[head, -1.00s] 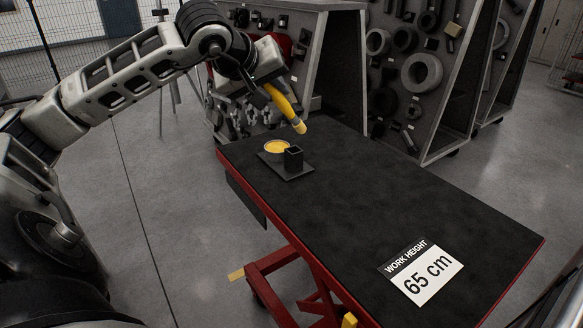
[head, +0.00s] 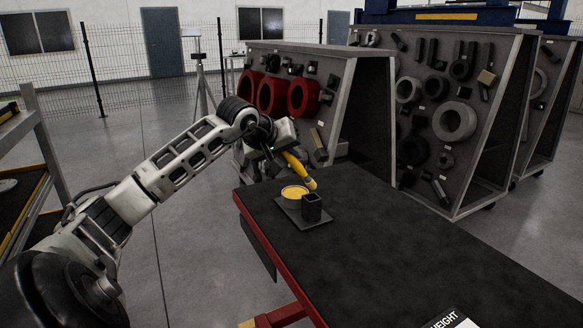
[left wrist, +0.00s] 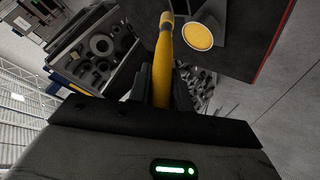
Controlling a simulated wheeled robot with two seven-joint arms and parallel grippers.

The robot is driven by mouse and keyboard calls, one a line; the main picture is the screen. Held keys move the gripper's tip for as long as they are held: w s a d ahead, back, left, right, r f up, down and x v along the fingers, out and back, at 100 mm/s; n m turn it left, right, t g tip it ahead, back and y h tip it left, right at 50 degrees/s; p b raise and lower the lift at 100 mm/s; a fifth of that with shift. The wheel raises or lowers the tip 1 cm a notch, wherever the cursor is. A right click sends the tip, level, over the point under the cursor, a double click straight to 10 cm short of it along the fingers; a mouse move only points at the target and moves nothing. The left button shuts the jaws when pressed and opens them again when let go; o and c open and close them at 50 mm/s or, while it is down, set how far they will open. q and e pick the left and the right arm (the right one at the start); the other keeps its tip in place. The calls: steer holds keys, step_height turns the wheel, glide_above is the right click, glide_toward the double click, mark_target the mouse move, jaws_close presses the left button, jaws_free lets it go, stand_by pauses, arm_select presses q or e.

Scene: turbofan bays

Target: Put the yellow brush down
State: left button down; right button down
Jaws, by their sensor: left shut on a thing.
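The yellow brush (head: 297,167) is held in my left gripper (head: 283,153), above the far left end of the black-topped table (head: 390,235). It slants down to the right, its pale tip toward the table. In the left wrist view the brush (left wrist: 162,65) stands up between the two dark fingers of my left gripper (left wrist: 162,88), which are shut on its handle. A round dish with yellow contents (head: 293,192) and a black square holder (head: 312,208) stand on a dark plate (head: 291,213) just below the brush. My right gripper is not in view.
Grey tool boards (head: 455,110) with rings and fittings stand behind the table. Red rings (head: 271,95) hang on the nearer board. A work-height sign (head: 452,319) lies at the table's near end. The middle of the tabletop is clear.

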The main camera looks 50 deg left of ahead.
arm_select(q)
step_height(320, 180, down, 2)
steer(key=shift+w+d+f, duration=0.1)
steer(key=shift+d+f, duration=0.05)
steer(key=shift+f, duration=0.25)
steer(key=shift+r, duration=0.1)
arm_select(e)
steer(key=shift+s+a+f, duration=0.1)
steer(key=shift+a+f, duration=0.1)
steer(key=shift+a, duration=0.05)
arm_select(q)
steer(key=shift+f+b, duration=0.3)
steer(key=shift+b, duration=0.2)
steer(key=shift+f+b, duration=0.25)
steer(key=shift+b, duration=0.1)
steer(key=c, duration=1.3)
jaws_free()
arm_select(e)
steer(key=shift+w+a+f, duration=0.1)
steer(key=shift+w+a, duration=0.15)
